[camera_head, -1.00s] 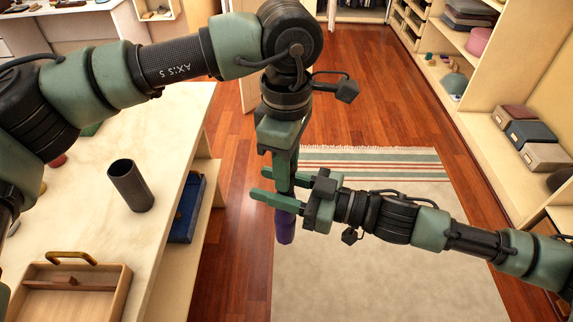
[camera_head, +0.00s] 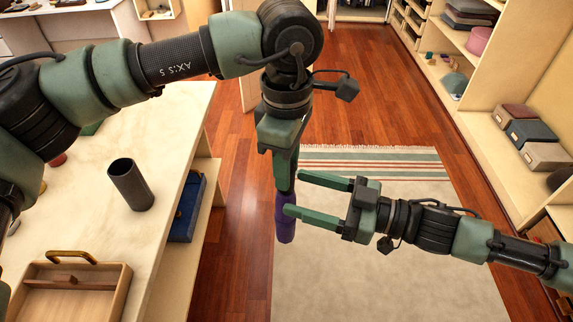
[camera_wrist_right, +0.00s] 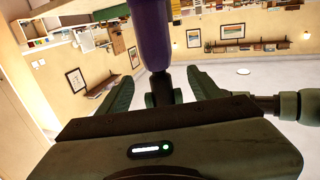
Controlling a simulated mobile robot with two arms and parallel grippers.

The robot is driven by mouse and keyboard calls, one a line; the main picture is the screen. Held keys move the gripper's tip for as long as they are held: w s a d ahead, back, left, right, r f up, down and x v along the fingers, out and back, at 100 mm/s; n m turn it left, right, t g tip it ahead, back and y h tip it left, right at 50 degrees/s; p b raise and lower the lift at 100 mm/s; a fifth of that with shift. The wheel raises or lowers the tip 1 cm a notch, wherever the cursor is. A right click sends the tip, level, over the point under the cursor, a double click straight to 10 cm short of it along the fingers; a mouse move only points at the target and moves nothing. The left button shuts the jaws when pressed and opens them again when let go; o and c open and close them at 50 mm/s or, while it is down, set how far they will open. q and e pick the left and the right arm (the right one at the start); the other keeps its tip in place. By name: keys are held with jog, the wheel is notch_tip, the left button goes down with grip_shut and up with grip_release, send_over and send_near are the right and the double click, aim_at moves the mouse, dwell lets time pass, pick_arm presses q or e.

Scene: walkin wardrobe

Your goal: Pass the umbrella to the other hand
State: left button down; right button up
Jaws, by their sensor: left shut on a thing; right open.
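The umbrella (camera_head: 285,226) is a slim purple roll that hangs upright below my left gripper (camera_head: 284,180). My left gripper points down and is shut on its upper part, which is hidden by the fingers. My right gripper (camera_head: 296,194) comes in from the right, open and empty. Its lower fingertip overlaps the umbrella in the head view, and I cannot tell whether they touch. In the right wrist view the purple umbrella (camera_wrist_right: 150,35) stands upright ahead of the open right gripper (camera_wrist_right: 160,82), beyond its fingers.
At left is a pale counter (camera_head: 185,125) with a dark cylindrical cup (camera_head: 131,186) and a wooden tray (camera_head: 118,290). A blue box (camera_head: 188,207) sits on its lower shelf. Shelves with boxes (camera_head: 533,140) line the right. A striped rug (camera_head: 390,260) lies on open floor below.

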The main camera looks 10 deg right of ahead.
jog(key=v, duration=0.5)
jog(key=w+d+f+m+t+h, duration=0.2)
jog(key=w+d+f+h, duration=0.15)
jog(key=w+f, duration=0.35)
jog(key=w+d+f+m+t+h, duration=0.25)
jog(key=w+d+f, duration=0.25)
jog(key=f, duration=0.4)
jog(key=s+d+f+m+h, duration=0.1)
jog(key=d+f+m+h, duration=0.2)
jog(key=f, duration=0.7)
jog(key=s+d+f+h, duration=0.1)
jog(key=d+f+h, duration=0.4)
jog(key=f, duration=0.5)
jog(key=s+d+f+m+g+h, duration=0.2)
jog(key=s+f+g, duration=0.4)
jog(key=s+f, duration=1.35)
jog(key=s+a+f+g, duration=0.1)
jog(key=s+a+f, duration=0.1)
jog(key=s, duration=0.5)
jog(key=s+a+f+g, duration=0.2)
jog(key=s+a+f, duration=0.1)
jog(key=s, duration=0.5)
jog(key=s+a+f+g, duration=0.2)
jog(key=s+f, duration=0.2)
jog(key=s, duration=0.3)
jog(key=shift+s+a+f+m, duration=0.15)
jog(key=shift+s+a+m, duration=0.2)
jog(key=shift+m, duration=0.1)
